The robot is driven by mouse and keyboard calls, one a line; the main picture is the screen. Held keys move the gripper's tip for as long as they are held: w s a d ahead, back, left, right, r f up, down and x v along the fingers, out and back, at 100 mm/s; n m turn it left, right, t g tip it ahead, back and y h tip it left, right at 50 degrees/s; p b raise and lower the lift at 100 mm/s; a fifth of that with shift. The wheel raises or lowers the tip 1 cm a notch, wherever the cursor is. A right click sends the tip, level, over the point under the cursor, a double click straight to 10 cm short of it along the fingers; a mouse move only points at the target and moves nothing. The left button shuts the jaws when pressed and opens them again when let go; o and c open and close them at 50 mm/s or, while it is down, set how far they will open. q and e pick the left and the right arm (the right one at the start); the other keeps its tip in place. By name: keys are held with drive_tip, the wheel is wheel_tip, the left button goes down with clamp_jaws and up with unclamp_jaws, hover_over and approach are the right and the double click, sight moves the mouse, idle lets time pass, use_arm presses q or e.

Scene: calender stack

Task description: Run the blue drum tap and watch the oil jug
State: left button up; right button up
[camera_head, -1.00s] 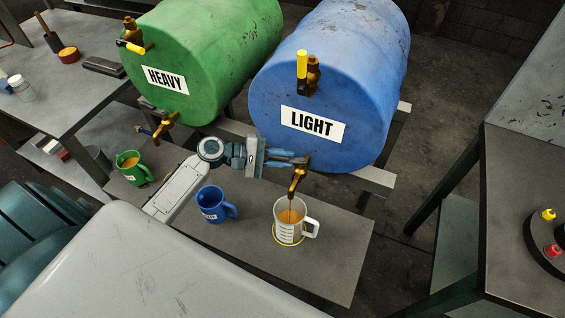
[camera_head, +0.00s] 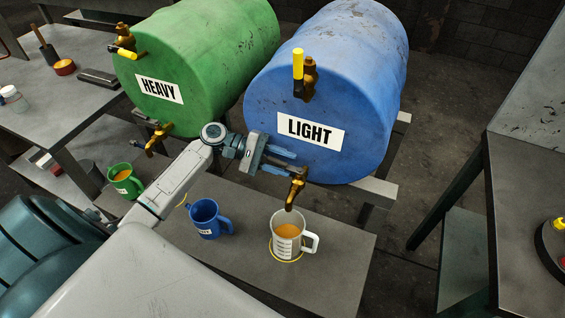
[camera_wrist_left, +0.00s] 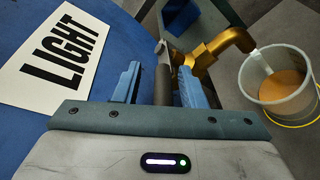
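The blue drum (camera_head: 335,75), labelled LIGHT, lies on a rack with its brass tap (camera_head: 298,187) at the lower front. The clear oil jug (camera_head: 284,247) stands upright below the spout, inside a yellow ring, holding amber oil. I see no stream between spout and jug. My left gripper (camera_head: 283,162) is beside the tap. In the left wrist view, its blue fingers (camera_wrist_left: 160,85) are apart, with the dark tap lever (camera_wrist_left: 162,84) between them and a gap on the left side. The jug also shows in that view (camera_wrist_left: 252,82). My right gripper is out of view.
A blue mug (camera_head: 204,220) stands left of the jug on the low grey bench (camera_head: 335,258). A green mug (camera_head: 124,181) with amber contents stands farther left. The green HEAVY drum (camera_head: 200,60) lies beside the blue one. A grey table (camera_head: 520,210) is at right.

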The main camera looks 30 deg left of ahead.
use_arm(q)
drive_tip(key=shift+a+f, duration=0.1)
